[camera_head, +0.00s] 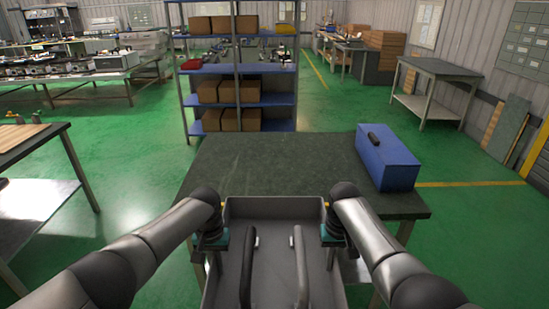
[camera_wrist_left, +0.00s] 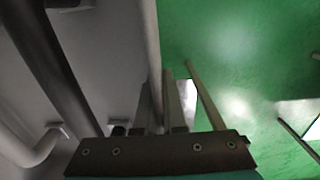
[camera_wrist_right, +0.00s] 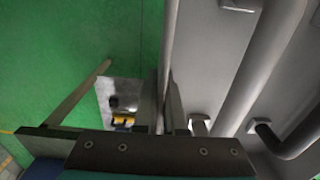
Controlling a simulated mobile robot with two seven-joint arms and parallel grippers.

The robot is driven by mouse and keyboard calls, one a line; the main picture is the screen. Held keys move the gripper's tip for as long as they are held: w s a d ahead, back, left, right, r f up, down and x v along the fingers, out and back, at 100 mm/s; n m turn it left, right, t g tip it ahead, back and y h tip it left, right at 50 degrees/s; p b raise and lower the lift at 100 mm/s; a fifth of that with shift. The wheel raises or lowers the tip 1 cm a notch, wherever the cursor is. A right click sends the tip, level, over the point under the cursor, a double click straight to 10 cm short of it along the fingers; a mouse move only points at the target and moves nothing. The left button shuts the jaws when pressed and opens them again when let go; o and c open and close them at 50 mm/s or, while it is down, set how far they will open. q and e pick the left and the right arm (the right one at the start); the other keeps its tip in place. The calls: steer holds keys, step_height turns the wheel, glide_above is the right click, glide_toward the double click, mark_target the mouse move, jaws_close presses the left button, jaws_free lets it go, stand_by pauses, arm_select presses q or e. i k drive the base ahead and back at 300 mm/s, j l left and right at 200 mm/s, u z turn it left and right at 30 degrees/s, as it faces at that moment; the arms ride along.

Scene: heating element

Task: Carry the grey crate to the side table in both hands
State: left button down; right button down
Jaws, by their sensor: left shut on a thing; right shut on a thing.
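The grey crate (camera_head: 275,207) is at the bottom centre of the head view, close to my body. The right wrist view shows the same with the right fingers (camera_wrist_right: 170,108). The crate's near end is cut off by the frame.
A dark-topped table (camera_head: 270,160) stands straight ahead; the crate's far end overlaps its near edge in view. A blue toolbox (camera_head: 390,163) sits on its right side. Other tables stand at left (camera_head: 25,140) and far right (camera_head: 436,68). A blue shelf (camera_head: 240,70) stands behind.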

mark_target(274, 169)
steer(key=i, duration=1.95)
